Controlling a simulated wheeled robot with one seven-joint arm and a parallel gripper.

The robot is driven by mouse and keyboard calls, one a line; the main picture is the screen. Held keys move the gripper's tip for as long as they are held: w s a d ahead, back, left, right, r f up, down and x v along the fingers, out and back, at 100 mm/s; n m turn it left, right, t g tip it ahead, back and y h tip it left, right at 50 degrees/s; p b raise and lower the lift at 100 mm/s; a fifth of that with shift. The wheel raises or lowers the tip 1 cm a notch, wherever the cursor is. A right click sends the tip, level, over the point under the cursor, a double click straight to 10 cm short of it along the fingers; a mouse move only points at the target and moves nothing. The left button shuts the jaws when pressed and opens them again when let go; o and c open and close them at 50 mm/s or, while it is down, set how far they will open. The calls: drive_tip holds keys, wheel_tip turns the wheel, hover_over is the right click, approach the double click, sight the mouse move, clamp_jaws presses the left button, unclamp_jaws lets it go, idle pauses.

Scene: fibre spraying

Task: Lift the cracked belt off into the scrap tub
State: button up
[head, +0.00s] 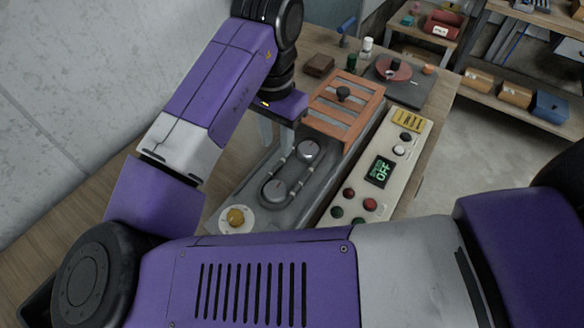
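A dark belt (294,175) loops around two round metal pulleys, an upper one (308,151) and a lower one (274,190), on a grey machine bed. No crack can be made out at this size. My gripper (276,142) hangs just left of and above the upper pulley, pointing down. Its two pale fingers look apart, with nothing seen between them. No scrap tub can be identified for certain; a red bin (443,24) with a white label stands on the back shelf.
An orange slatted guard (343,103) with a dark knob lies behind the pulleys. A control panel (376,172) at right has buttons and a display reading OFF. Bottles and a dark plate (409,83) stand at the back.

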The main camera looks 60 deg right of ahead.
sight(280, 163)
drive_tip(key=shift+s+f, duration=0.15)
drive_tip(key=shift+f, duration=1.2)
drive_tip(key=shift+s+f, duration=0.15)
drive_tip(key=shift+f, duration=1.2)
clamp_jaws()
